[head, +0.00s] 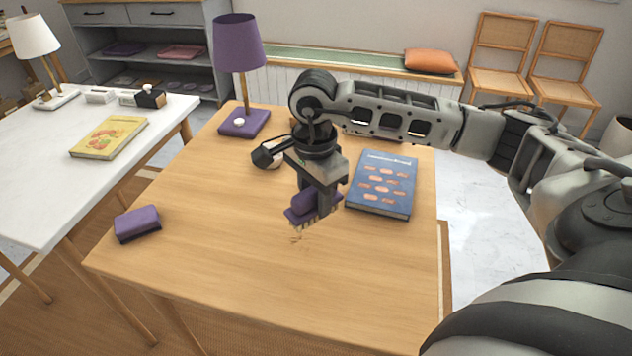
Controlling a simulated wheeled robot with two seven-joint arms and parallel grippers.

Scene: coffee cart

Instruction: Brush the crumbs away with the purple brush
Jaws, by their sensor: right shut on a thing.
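My right gripper (318,192) is above the middle of the wooden table (215,265), pointing down. It is shut on the purple brush (304,205), whose pale bristles face down. A few small brown crumbs (296,239) lie on the table just below and in front of the bristles. I cannot tell whether the bristles touch the tabletop. Part of the brush is hidden by the gripper. My left gripper is not in view.
A blue book (383,182) lies right of the gripper. A purple block with a dark underside (137,222) lies at the table's left edge. A purple lamp (240,45) stands at the back left. A white table (60,190) with a yellow book (110,137) adjoins. The front is clear.

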